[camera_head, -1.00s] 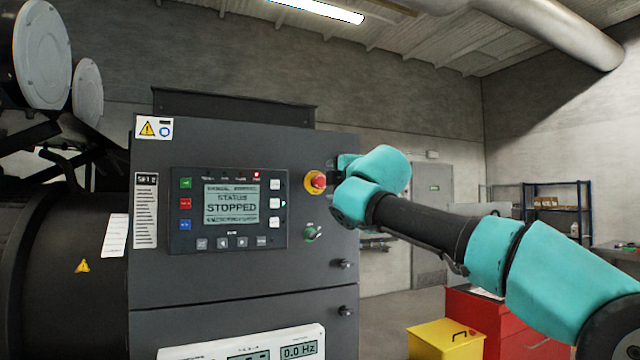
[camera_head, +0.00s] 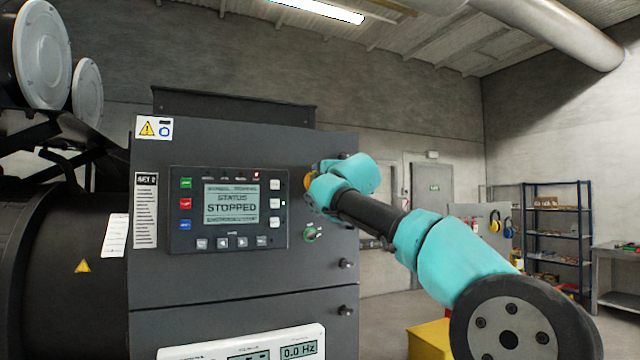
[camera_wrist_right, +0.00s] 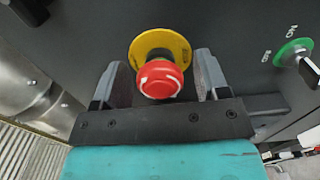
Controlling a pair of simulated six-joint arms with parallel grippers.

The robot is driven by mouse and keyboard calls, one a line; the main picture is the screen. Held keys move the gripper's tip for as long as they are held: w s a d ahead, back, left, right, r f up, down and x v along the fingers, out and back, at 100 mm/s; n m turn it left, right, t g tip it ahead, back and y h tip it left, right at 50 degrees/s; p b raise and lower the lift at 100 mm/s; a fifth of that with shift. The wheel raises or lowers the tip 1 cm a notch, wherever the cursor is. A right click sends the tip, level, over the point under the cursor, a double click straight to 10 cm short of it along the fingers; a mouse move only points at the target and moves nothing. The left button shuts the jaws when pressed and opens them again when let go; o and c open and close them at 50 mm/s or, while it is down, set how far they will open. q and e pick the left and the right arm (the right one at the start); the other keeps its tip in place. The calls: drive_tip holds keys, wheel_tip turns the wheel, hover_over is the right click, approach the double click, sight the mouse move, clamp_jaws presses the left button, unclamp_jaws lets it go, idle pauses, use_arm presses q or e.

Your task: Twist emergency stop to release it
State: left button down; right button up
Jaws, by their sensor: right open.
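The emergency stop is a red mushroom button (camera_wrist_right: 160,80) on a round yellow backing plate (camera_wrist_right: 163,46) on the dark cabinet front. In the right wrist view it stands between the two fingers of my open right gripper (camera_wrist_right: 160,84), one finger on each side, with visible gaps. In the head view my right arm covers the button, and only a sliver of the yellow plate (camera_head: 309,181) shows. My left gripper is out of the frames.
The control panel (camera_head: 229,211) reads "STATUS STOPPED". A green key switch (camera_head: 311,233) sits just below the stop; its green ring (camera_wrist_right: 292,52) also shows right of my fingers. Black knobs (camera_head: 347,264) project from the cabinet lower down.

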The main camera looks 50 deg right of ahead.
drive_tip(key=shift+c, duration=0.4)
drive_tip(key=c, duration=0.8)
drive_tip(key=shift+c, duration=0.2)
drive_tip(key=shift+m, duration=0.4)
drive_tip(key=m, duration=0.3)
drive_tip(key=shift+m, duration=2)
